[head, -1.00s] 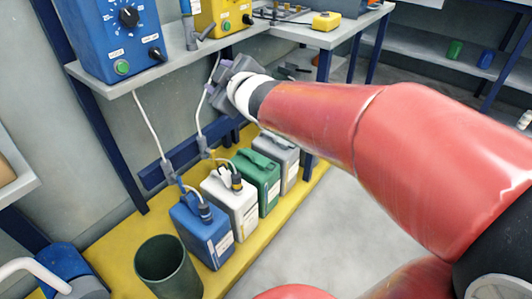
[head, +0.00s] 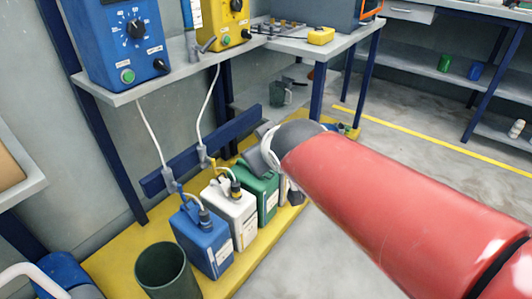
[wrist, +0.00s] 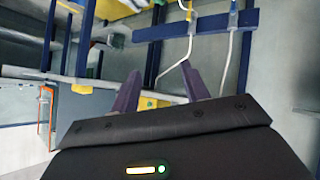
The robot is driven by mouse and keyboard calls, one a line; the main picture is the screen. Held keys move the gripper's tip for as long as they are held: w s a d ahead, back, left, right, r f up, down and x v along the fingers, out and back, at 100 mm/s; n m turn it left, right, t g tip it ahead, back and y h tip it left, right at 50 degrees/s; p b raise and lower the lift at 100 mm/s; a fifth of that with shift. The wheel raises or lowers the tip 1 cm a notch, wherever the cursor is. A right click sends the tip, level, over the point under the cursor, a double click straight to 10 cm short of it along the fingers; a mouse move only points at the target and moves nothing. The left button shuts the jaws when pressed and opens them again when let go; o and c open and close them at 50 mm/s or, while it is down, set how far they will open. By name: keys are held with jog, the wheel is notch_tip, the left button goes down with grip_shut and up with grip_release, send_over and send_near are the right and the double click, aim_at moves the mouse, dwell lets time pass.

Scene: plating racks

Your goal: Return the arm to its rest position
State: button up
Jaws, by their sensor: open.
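My gripper (wrist: 160,70) is open and empty in the wrist view, its two purple fingers apart with nothing between them. In the head view my red arm reaches in from the lower right. Its dark wrist end hangs over the green and grey canisters at the back of the row, and the fingers cannot be made out there. The arm is still extended over the yellow platform (head: 105,262).
A blue canister (head: 203,240), a white canister (head: 232,215) and a green canister (head: 268,188) stand on the platform. A dark green bin (head: 163,272) is in front. A shelf (head: 185,67) carries a blue box (head: 112,45). Two white hoses hang below it. Open floor lies right.

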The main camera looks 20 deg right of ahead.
jog(key=shift+s+f, duration=0.2)
jog(key=shift+s, duration=0.15)
jog(key=s+f+m+g, duration=0.1)
jog(key=s+f+g, duration=0.1)
jog(key=s, duration=0.4)
jog(key=s+a+f+m+g, duration=0.1)
jog(key=s+f+m+g, duration=0.1)
jog(key=s, duration=0.5)
jog(key=shift+a+f+m+g+y, duration=0.3)
jog(key=shift+f+g+y, duration=0.15)
jog(key=shift+f, duration=0.45)
dwell(0.4)
